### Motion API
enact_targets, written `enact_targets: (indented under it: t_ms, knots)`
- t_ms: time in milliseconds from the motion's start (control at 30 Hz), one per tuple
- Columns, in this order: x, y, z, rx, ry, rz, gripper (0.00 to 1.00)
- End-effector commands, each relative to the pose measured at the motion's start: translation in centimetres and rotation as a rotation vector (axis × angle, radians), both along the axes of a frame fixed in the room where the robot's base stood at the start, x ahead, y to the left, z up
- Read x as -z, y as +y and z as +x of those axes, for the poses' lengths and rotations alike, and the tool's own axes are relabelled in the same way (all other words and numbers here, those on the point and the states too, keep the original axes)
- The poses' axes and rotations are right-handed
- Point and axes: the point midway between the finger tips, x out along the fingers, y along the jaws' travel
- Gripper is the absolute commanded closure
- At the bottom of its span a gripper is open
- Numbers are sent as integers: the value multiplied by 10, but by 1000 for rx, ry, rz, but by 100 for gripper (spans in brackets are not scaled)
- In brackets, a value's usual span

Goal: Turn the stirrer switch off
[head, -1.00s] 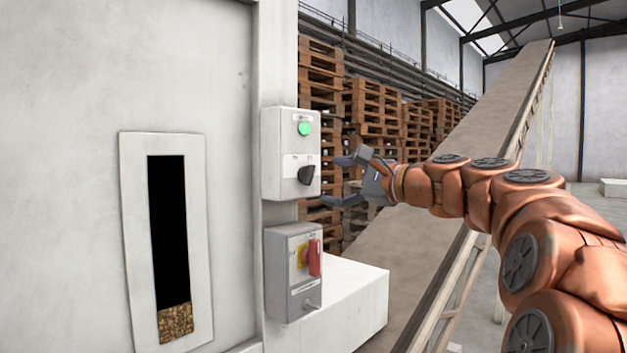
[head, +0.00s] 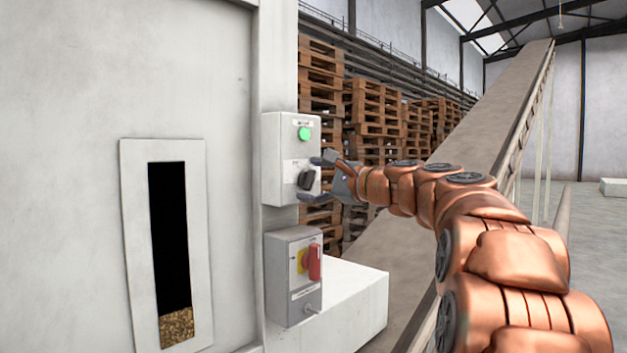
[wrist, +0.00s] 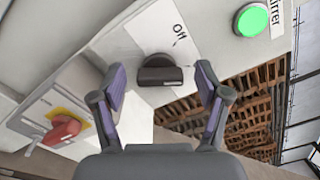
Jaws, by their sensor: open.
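The stirrer switch is a black rotary knob (head: 305,180) on the front of a pale grey box (head: 272,160) on the machine's edge. A lit green lamp (head: 305,133) sits above the knob. In the wrist view the knob (wrist: 160,72) lies ahead of and between the fingertips, beside a white plate (wrist: 165,32) reading "Off"; the lamp (wrist: 252,20) is at upper right by a label ending in "irrer". My gripper (head: 322,179) is open, its fingers close around the knob's sides. I cannot tell whether they touch it.
Below is a second grey box (head: 280,280) with a red handle (head: 314,262) on a yellow plate. A white ledge (head: 350,310) juts out beneath it. A sloping conveyor (head: 480,145) and stacked pallets (head: 372,110) stand behind my arm. A window (head: 170,235) shows pellets low inside.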

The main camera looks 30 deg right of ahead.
Motion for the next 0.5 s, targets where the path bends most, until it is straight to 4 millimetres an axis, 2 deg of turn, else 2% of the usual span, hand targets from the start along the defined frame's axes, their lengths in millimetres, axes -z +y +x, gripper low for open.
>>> enact_targets:
  t_ms: [67, 500]
  knots:
    - [0, 0, 0, 0, 0, 0, 25]
    - [0, 0, 0, -1, 1, 0, 71]
